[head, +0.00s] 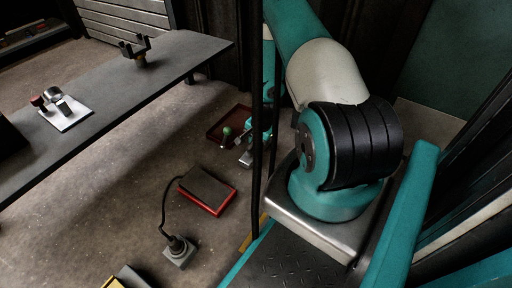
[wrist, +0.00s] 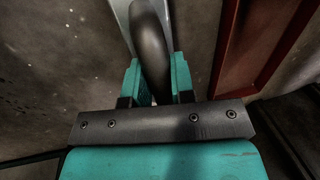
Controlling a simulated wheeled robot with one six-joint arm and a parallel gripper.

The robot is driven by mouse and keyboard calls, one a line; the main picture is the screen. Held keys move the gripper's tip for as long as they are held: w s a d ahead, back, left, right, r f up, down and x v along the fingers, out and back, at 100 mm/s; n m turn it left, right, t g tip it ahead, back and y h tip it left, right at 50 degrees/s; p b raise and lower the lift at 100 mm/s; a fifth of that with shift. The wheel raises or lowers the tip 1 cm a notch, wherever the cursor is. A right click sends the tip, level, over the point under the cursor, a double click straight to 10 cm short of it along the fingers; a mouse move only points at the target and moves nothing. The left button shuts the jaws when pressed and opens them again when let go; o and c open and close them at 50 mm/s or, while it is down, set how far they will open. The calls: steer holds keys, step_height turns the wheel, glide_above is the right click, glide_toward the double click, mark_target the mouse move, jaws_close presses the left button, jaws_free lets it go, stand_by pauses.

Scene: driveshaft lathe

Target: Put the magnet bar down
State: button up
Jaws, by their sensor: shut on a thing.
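My gripper (wrist: 155,78) is shut on a dark, rounded bar, which I take to be the magnet bar (wrist: 151,42). The bar runs up the picture from between the two teal fingers, with a pale grey metal piece beside and beyond it. In the head view my gripper (head: 255,143) is small and partly hidden by a dark upright post. It is low, beside the red-brown tray (head: 214,136). The tray's red wall shows at the right of the wrist view (wrist: 262,45). I cannot tell whether the bar touches the floor.
A red-edged dark box (head: 207,190) and a cabled grey device (head: 179,251) are on the floor. A long dark bench (head: 150,85) at left bears a white plate (head: 67,113) and a forked stand (head: 136,51).

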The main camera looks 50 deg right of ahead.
steer(key=shift+f, duration=0.75)
steer(key=shift+r, duration=0.15)
steer(key=o, duration=0.8)
steer(key=shift+f, duration=0.2)
steer(key=shift+o, duration=0.2)
step_height(320, 180, up, 12)
steer(key=s+p, duration=0.2)
steer(key=p, duration=0.6)
steer(key=shift+s, duration=0.2)
